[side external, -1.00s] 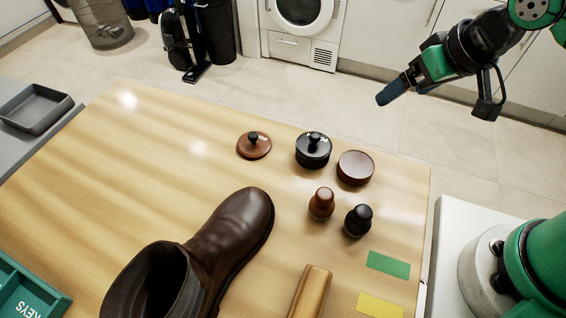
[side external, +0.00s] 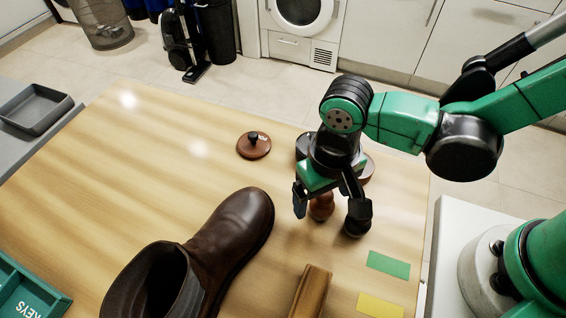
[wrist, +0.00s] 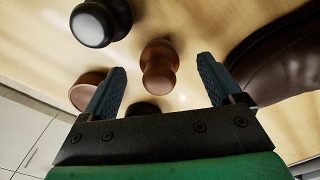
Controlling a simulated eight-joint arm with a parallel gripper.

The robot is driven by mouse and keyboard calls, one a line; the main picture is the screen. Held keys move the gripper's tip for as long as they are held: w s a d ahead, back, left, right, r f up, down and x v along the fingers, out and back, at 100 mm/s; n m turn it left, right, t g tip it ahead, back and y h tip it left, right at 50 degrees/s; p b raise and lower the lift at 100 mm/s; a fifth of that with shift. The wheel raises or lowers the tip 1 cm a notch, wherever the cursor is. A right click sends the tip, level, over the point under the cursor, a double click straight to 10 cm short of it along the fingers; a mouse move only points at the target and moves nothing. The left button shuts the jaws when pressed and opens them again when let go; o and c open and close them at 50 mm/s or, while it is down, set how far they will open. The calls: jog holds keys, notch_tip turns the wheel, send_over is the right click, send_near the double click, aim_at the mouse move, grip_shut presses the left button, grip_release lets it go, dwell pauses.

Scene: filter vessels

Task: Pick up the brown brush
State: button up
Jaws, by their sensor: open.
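The brown brush (side external: 321,206), a small knob-topped piece, stands upright on the wooden table. My gripper (side external: 328,212) is open above it, fingers pointing down, one on each side in the picture. In the wrist view the brown brush (wrist: 160,66) shows between the two fingers, with gaps on both sides and no visible contact. How far the fingertips are above the table is hard to tell. The black brush (side external: 357,225) stands just right of the brown one, partly behind my right finger. It also shows in the wrist view (wrist: 92,27).
My gripper hides most of the black lidded pot (side external: 302,147) and brown dish (side external: 369,167) behind the brushes. A brown lid (side external: 254,146) lies left of them. A brown boot (side external: 225,237) is left, a wooden block (side external: 310,292) in front. Green (side external: 388,264) and yellow (side external: 380,305) patches lie right.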

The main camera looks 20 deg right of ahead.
jog(key=shift+f, duration=0.8)
grip_shut()
jog(key=shift+r, duration=0.15)
notch_tip(320, 180, up, 20)
dwell(0.4)
jog(key=c, duration=0.8)
grip_release()
jog(key=c, duration=0.4)
